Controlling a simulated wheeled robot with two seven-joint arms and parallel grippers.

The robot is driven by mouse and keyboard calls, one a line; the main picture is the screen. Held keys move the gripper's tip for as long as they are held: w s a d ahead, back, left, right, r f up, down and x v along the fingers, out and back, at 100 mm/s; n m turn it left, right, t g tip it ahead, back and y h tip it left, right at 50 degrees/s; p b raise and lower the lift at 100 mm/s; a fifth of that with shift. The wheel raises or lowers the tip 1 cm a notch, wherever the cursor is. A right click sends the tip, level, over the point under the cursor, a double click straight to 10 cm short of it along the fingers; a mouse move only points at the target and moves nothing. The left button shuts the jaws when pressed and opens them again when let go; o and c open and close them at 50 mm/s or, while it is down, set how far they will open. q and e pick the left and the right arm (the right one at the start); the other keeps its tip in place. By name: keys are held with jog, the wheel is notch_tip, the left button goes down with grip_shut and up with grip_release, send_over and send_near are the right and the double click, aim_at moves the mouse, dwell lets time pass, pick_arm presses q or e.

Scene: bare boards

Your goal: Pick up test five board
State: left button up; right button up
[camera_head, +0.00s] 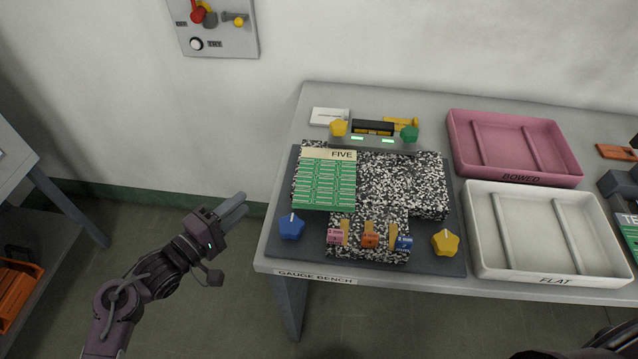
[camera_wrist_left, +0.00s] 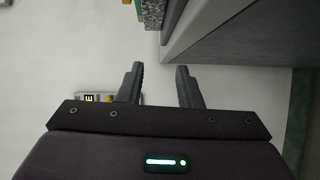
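A green board (camera_head: 325,185) with several rows of light markings lies on the left of the speckled block (camera_head: 420,185) on the gauge bench. A cream strip reading FIVE runs along its far edge. My left gripper (camera_head: 240,203) is off the bench's left side, to the left of and apart from the board. In the left wrist view its two fingers (camera_wrist_left: 162,75) stand apart with nothing between them. I cannot make out my right gripper in these views.
A blue knob (camera_head: 291,227) stands near the board's front left corner, a yellow knob (camera_head: 446,242) further right. A gauge with a display (camera_head: 373,127) stands behind. A pink BOWED tray (camera_head: 459,140) and white FLAT tray (camera_head: 480,235) are on the right.

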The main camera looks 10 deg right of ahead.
aim_at(268, 181)
pick_arm(q)
jog(key=shift+h, duration=0.5)
jog(key=w+d+r, duration=0.1)
jog(key=d, duration=0.1)
jog(key=w+d+r, duration=0.1)
jog(key=d, duration=0.2)
jog(key=w+d+p, duration=0.1)
jog(key=d, duration=0.1)
jog(key=shift+w+d+r, duration=0.2)
jog(key=shift+w+r, duration=0.15)
jog(key=shift+r, duration=0.05)
grip_shut()
